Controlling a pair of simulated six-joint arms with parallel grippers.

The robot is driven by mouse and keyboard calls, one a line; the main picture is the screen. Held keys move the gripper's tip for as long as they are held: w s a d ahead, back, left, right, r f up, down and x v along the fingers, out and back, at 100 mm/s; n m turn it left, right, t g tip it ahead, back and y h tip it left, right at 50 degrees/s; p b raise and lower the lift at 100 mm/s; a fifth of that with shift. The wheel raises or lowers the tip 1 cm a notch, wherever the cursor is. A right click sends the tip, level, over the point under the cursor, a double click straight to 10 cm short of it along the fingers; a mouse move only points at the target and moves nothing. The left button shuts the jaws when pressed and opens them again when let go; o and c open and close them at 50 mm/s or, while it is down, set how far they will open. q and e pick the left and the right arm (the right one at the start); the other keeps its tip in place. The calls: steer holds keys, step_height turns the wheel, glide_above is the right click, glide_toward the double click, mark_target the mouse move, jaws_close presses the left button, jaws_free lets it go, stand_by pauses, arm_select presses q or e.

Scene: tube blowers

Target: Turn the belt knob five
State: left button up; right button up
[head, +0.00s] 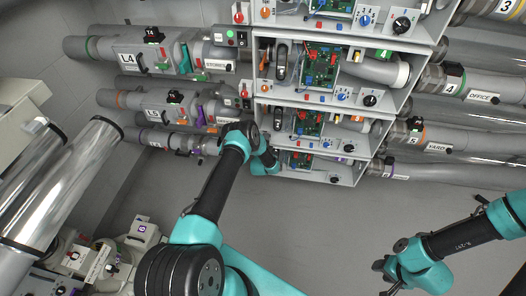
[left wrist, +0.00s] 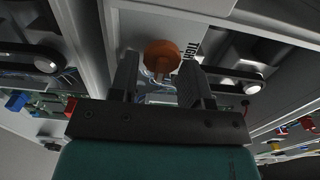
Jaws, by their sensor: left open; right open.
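An orange round knob (left wrist: 160,56) shows in the left wrist view, under a panel with a partly hidden label that starts with "TIGH". My left gripper (left wrist: 157,78) is open, its two dark fingers pointing at the knob, one on each side. I cannot tell whether the fingers touch it. In the head view my left gripper (head: 264,160) is at the left edge of the lower shelves, and my arm hides the knob there. My right gripper (head: 386,278) is open and empty at the lower right, away from the shelves.
The shelf unit (head: 348,110) holds green circuit boards (head: 310,123), blue and black dials and red parts. Black belts on pulleys (left wrist: 248,80) lie at both sides of the knob. Labelled tubes (head: 470,138) run left and right. The grey floor (head: 310,225) is clear.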

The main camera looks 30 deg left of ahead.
arm_select(q)
steer(key=v, duration=1.7)
steer(key=shift+d, duration=0.15)
steer(key=s+d+r+n+g+h, duration=0.6)
steer(key=s+d+n+g+h, duration=0.15)
steer(key=d+n+g, duration=0.2)
steer(key=s+d+r+n+g+h, duration=0.1)
steer(key=s+d+r+n+g, duration=0.2)
steer(key=s, duration=0.5)
steer(key=s+d+r+n+g+h, duration=0.1)
steer(key=s+d+r+n+g, duration=0.2)
steer(key=s+r, duration=0.2)
steer(key=s, duration=0.3)
steer(key=shift+d+r+g, duration=0.15)
steer(key=shift+d+g, duration=0.2)
steer(key=shift+d, duration=0.05)
steer(key=shift+h, duration=0.25)
